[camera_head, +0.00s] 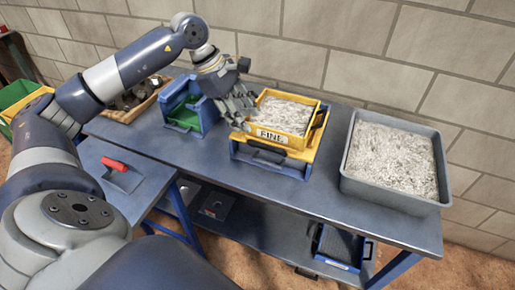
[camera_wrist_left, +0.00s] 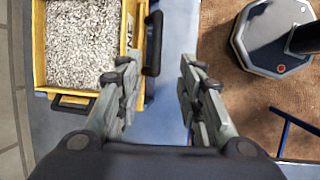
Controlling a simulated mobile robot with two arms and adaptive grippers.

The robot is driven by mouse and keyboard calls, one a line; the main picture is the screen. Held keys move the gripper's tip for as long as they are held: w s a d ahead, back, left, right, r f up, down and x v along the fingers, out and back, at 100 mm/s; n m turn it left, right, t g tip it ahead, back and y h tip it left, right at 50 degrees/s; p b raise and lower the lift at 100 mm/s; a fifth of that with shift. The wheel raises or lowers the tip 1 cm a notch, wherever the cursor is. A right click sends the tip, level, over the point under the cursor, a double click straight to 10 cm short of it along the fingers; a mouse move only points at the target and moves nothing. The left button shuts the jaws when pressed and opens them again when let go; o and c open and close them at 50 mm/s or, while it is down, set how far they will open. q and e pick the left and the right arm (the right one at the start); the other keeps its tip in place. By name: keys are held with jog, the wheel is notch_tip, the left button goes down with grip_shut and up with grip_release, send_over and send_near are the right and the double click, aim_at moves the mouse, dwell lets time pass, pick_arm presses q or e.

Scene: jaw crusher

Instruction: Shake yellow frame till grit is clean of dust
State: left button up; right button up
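My left gripper (camera_head: 243,116) is open and empty, beside the frame's left end. In the wrist view its fingertips (camera_wrist_left: 158,68) are spread, with the right-side handle showing between them; contact cannot be told. My right gripper is not in view.
A grey tub (camera_head: 350,165) of pale grit stands to the right on the blue bench (camera_head: 325,199). A blue and green box (camera_head: 183,115) stands left of the frame. A red-handled item (camera_head: 115,164) is on the lower-left surface. The brick wall is close behind.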

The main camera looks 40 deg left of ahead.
aim_at(264, 145)
pick_arm(q)
jog(key=x, duration=0.3)
jog(key=p+x, duration=0.1)
jog(key=x, duration=0.2)
jog(key=p+x, duration=0.1)
jog(key=x, duration=0.3)
jog(key=shift+w+r, duration=0.15)
jog(key=shift+w, duration=0.15)
jog(key=shift+w+d+f+p, duration=0.2)
jog(key=shift+f+p, duration=0.1)
jog(key=shift+f, duration=0.2)
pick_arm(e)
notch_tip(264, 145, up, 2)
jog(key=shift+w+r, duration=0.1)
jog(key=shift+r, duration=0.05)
pick_arm(q)
jog(key=shift+s, duration=0.1)
jog(key=shift+c, duration=0.4)
grip_shut()
